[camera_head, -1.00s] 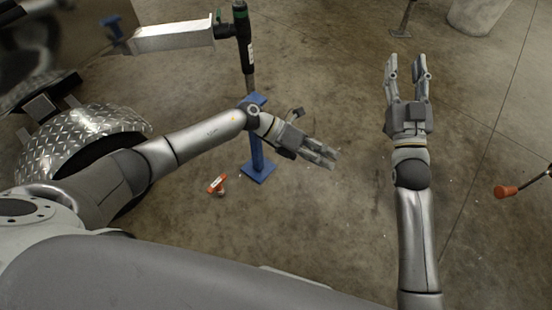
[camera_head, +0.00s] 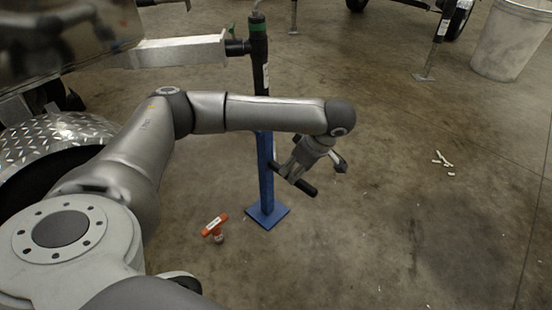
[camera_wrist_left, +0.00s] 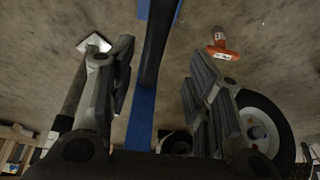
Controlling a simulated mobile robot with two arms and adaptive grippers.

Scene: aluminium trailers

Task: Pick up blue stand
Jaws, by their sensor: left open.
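The blue stand (camera_head: 266,180) is upright on the floor near the middle of the head view, with a flat square base plate. My left arm crosses in front of its upper part. My left gripper (camera_head: 312,175) hangs down at the right side of the post, open. In the left wrist view, the blue stand (camera_wrist_left: 142,118) runs between the two spread fingers of the left gripper (camera_wrist_left: 158,75), and neither finger is visibly closed on it. My right gripper is not in view.
A black and green jack (camera_head: 259,50) stands above the stand, beside a silver trailer beam (camera_head: 180,50). An orange-red object (camera_head: 214,224) lies left of the base. A pale bin (camera_head: 510,40) is at the back right. The floor to the right is mostly clear.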

